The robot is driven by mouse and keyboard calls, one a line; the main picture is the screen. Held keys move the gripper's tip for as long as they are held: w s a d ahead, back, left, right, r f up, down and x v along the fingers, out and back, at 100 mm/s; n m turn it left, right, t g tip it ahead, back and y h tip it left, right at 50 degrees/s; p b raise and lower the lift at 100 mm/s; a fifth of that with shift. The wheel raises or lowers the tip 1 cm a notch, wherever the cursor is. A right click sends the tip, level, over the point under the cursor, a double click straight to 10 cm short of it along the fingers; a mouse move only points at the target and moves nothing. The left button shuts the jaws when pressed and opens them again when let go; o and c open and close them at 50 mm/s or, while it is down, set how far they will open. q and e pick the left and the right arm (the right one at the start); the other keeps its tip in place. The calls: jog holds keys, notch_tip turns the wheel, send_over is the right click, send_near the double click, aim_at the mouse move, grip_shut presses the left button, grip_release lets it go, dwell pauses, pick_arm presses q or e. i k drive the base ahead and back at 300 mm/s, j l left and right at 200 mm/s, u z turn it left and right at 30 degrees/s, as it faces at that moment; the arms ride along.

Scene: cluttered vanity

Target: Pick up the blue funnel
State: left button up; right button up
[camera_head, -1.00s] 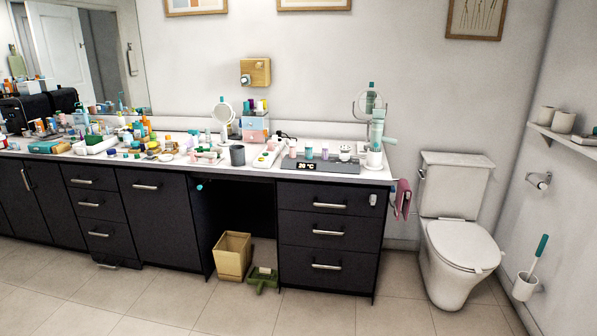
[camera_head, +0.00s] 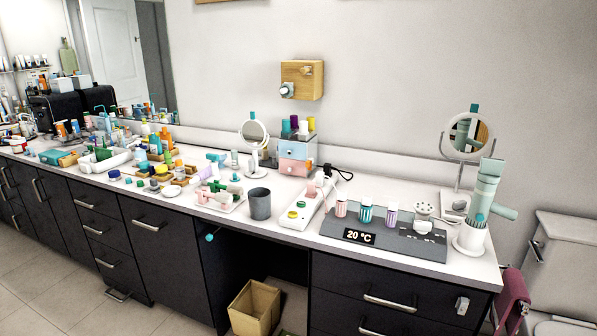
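I cannot pick out the blue funnel for sure among the small items on the vanity counter (camera_head: 305,240). A small light-blue item (camera_head: 215,157) lies on the counter left of the round mirror, but its shape is too small to tell. Many more coloured bottles and jars crowd the left part of the counter, where small things are partly hidden. Neither of my grippers shows in the head view.
A grey panel (camera_head: 383,238) reading 20 °C holds small cups at right. A round mirror (camera_head: 254,133) stands behind. A bin (camera_head: 254,307) is below. The counter's front edge has some bare room.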

aim_at(223, 158)
jog(key=i+l+u, duration=0.3)
jog(key=i+u, duration=0.15)
jog(key=i+l+u, duration=0.45)
jog(key=i, duration=0.05)
